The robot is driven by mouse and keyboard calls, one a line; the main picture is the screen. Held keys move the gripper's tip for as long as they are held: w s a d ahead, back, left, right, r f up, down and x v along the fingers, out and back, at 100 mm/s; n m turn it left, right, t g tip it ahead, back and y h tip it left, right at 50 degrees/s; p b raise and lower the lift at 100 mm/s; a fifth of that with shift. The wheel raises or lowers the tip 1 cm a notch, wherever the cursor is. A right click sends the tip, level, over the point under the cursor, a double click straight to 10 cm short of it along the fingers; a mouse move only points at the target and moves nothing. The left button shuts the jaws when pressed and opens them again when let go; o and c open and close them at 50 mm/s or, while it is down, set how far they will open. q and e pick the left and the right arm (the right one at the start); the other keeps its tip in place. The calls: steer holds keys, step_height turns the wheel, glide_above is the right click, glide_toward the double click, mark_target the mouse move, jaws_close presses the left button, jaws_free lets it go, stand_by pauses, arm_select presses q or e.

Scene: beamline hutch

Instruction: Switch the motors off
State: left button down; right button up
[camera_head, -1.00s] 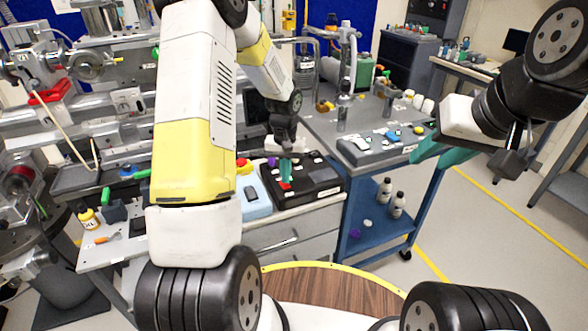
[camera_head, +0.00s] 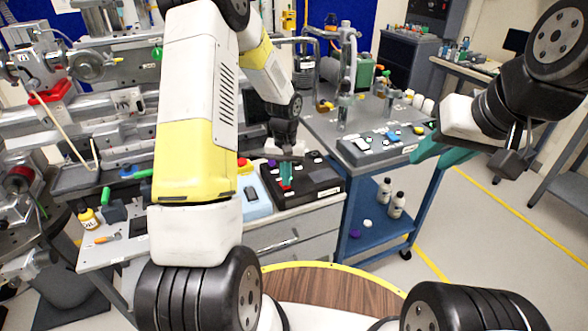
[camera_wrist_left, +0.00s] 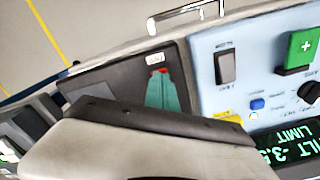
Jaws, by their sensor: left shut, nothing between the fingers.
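A black control box (camera_head: 318,181) sits on the bench top in the middle of the head view, with several small switches and labels. A red switch part shows on its front left, and this red part (camera_wrist_left: 158,72) also shows in the left wrist view, beside a small white label I cannot read. My left gripper (camera_head: 286,174) is shut and empty, its teal fingertips (camera_wrist_left: 162,95) pointing down at the red part and partly covering it. I cannot tell whether they touch. My right gripper (camera_head: 440,152) is off to the right, far from the box; its finger gap is unclear.
A light-blue panel (camera_head: 254,194) stands left of the black box, with a red-and-yellow knob (camera_head: 244,166) near it. A blue cart (camera_head: 345,215) stands to the right.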

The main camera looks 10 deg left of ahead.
arm_select(q)
steer(key=shift+f, duration=0.45)
steer(key=shift+r, duration=3.5)
steer(key=shift+r, duration=0.15)
steer(key=s+r+t, duration=0.2)
steer(key=s+r, duration=0.3)
steer(key=r, duration=0.3)
steer(key=s+r+t, duration=0.1)
steer(key=s+r, duration=0.4)
steer(key=r, duration=0.3)
steer(key=s+d+r+t+h, duration=0.1)
steer(key=s+r, duration=0.2)
steer(key=s, duration=0.4)
steer(key=s+d+r+m+t+h, duration=0.1)
steer(key=s+r+t, duration=0.1)
steer(key=s, duration=0.5)
steer(key=shift+s+r, duration=0.15)
steer(key=shift+r, duration=0.65)
